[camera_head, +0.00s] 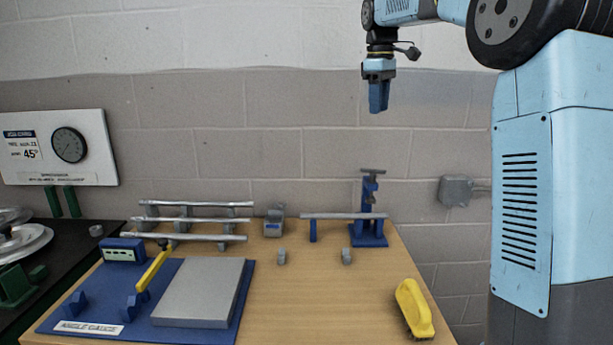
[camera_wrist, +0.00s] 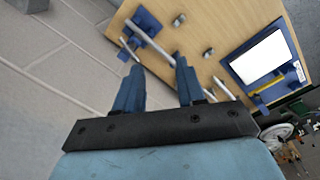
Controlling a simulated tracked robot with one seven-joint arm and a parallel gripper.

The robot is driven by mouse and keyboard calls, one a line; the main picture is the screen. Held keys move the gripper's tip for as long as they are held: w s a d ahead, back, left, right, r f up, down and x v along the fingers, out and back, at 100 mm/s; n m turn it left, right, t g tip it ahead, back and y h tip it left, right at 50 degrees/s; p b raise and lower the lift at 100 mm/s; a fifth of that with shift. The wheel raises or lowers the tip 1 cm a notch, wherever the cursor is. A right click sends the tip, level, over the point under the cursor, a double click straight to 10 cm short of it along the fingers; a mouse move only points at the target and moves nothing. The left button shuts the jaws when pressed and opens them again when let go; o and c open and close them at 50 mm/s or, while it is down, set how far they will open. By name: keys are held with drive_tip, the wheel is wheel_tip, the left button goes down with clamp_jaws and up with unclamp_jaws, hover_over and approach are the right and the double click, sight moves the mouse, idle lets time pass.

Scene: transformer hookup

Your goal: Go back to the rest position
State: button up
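My gripper (camera_head: 378,97) hangs in the air in front of the brick wall, pointing down, high above the right back part of the workbench. In the wrist view my gripper (camera_wrist: 156,80) shows two blue fingers spread apart with nothing between them. It touches nothing. In the head view the fingers overlap, so their gap is hidden there.
The wooden workbench (camera_head: 300,305) holds a blue clamp stand (camera_head: 369,236) with a rod (camera_head: 343,216), a rack of metal rods (camera_head: 190,220), a blue angle gauge board (camera_head: 85,318) with a grey plate (camera_head: 200,293), and a yellow brush (camera_head: 414,308). A grey wall box (camera_head: 456,191) is at right.

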drive_tip(key=s+m+t, duration=0.2)
drive_tip(key=s+m, duration=0.1)
drive_tip(key=s, duration=0.9)
drive_tip(key=s+d+f+m+t, duration=0.1)
drive_tip(key=s+f+m, duration=0.1)
drive_tip(key=s+f, duration=0.3)
drive_tip(key=s+d+f+m+t, duration=0.1)
drive_tip(key=s+d+f+m, duration=0.1)
drive_tip(key=s+f, duration=0.4)
drive_tip(key=s+d+f+m+t, duration=0.1)
drive_tip(key=s+f, duration=0.4)
drive_tip(key=s, duration=0.9)
drive_tip(key=d+m, duration=0.1)
drive_tip(key=m, duration=0.1)
drive_tip(key=shift+f+m, duration=0.25)
drive_tip(key=shift+m, duration=0.05)
